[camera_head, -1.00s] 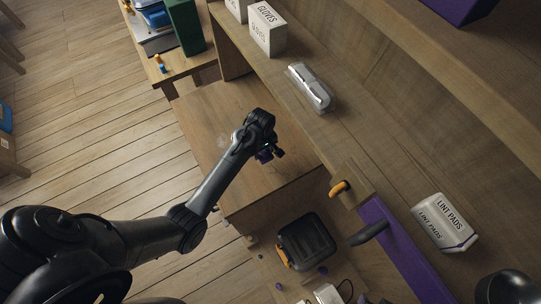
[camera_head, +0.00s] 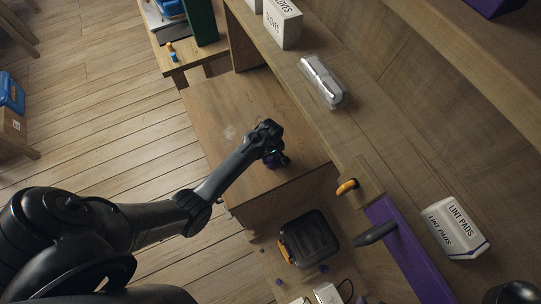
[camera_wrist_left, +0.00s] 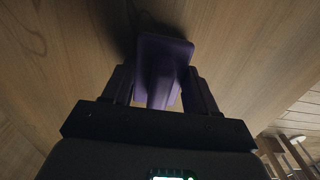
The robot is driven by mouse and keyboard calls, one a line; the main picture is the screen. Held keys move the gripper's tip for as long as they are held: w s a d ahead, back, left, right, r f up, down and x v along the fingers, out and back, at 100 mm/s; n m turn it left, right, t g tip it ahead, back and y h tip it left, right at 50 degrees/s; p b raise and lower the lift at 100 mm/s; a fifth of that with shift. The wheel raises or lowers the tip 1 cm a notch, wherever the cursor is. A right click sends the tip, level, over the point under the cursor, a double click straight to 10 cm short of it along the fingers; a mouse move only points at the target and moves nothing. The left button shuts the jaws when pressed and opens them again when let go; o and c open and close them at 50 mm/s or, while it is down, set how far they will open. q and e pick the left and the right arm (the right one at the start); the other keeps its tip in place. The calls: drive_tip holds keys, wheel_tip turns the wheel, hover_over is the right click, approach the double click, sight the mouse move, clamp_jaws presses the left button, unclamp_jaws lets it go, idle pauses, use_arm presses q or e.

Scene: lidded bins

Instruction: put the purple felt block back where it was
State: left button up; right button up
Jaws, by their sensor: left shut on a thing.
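My left gripper (camera_head: 276,160) reaches over the wooden top (camera_head: 225,105) of a low cabinet, near its right side. In the left wrist view the purple felt block (camera_wrist_left: 162,50) is between its two fingers, which are shut on it. The block has a wide far end and a narrower part between the fingers. A wooden surface lies just beyond it, with a dark shadow beside it. I cannot tell whether the block touches the wood. In the head view my gripper mostly hides the block.
A bench right of the cabinet holds a glove box (camera_head: 283,24), a silver case (camera_head: 322,82), a lint pads pack (camera_head: 455,228) and a long purple strip (camera_head: 405,255) with a dark handle. A black case (camera_head: 308,238) lies below the cabinet. The cabinet top's left part is clear.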

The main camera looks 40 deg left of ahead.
use_arm(q)
drive_tip(key=shift+f, duration=0.1)
drive_tip(key=o, duration=1)
drive_tip(key=shift+r, duration=0.65)
wheel_tip(320, 180, up, 11)
drive_tip(key=shift+f+p, duration=0.2)
drive_tip(key=shift+p, duration=0.6)
drive_tip(key=s+d+r+m+t, duration=0.1)
drive_tip(key=s+d+r+m, duration=0.2)
drive_tip(key=s+m, duration=0.2)
drive_tip(key=s+d+r+m+t, duration=0.1)
drive_tip(key=s+d+r+m, duration=0.2)
drive_tip(key=s, duration=0.6)
drive_tip(key=s+d+r+m+t, duration=0.1)
drive_tip(key=s+d+r+m, duration=0.2)
drive_tip(key=s+m, duration=0.4)
drive_tip(key=shift+s+r+m+t, duration=0.3)
drive_tip(key=shift+s+r, duration=0.05)
drive_tip(key=shift+r, duration=0.4)
